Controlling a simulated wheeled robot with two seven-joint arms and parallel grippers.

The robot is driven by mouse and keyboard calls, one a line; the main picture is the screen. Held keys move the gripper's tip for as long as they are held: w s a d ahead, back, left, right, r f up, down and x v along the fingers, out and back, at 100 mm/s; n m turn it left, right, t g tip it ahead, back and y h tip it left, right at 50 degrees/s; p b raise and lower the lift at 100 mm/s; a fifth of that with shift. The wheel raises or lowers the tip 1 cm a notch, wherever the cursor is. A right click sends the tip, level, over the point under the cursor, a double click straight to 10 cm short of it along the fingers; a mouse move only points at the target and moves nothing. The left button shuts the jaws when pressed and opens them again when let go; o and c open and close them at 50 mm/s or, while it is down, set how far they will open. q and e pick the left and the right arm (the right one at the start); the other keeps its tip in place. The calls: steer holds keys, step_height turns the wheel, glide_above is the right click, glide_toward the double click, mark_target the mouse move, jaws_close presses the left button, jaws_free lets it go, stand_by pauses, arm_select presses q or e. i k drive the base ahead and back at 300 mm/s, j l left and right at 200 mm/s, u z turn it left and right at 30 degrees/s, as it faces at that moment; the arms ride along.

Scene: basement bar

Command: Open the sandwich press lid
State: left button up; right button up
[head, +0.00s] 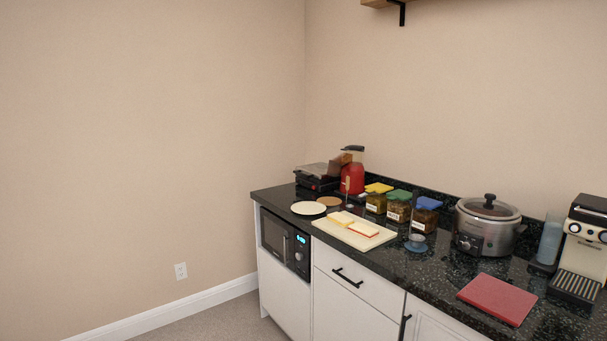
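The sandwich press (316,178) is a low dark appliance with a greyish top at the far left corner of the black counter, against the wall. It is small in the head view. Its lid looks lowered, but I cannot clearly tell how far. A red blender-like appliance (353,178) stands just right of it, and a brownish part near that appliance's top overlaps the area behind the press. Neither of my grippers is in view.
The black counter (437,268) holds a cream plate (308,208), a cutting board (377,241) with bread-like slices, several lidded jars, a slow cooker (487,227), a red board (498,298) and a coffee machine (583,252). The floor (215,318) at left is clear.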

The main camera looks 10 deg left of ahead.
mark_target(314, 173)
steer(key=i+j+z, duration=0.1)
steer(key=i+j, duration=0.25)
steer(key=i+j+z, duration=0.1)
steer(key=i+j, duration=0.2)
steer(key=j, duration=0.15)
steer(key=i+j, duration=0.3)
steer(key=j, duration=0.15)
steer(key=i+j+z, duration=0.15)
steer(key=i+j, duration=0.2)
steer(key=i+j+z, duration=0.1)
steer(key=i+j, duration=0.15)
steer(key=j, duration=0.3)
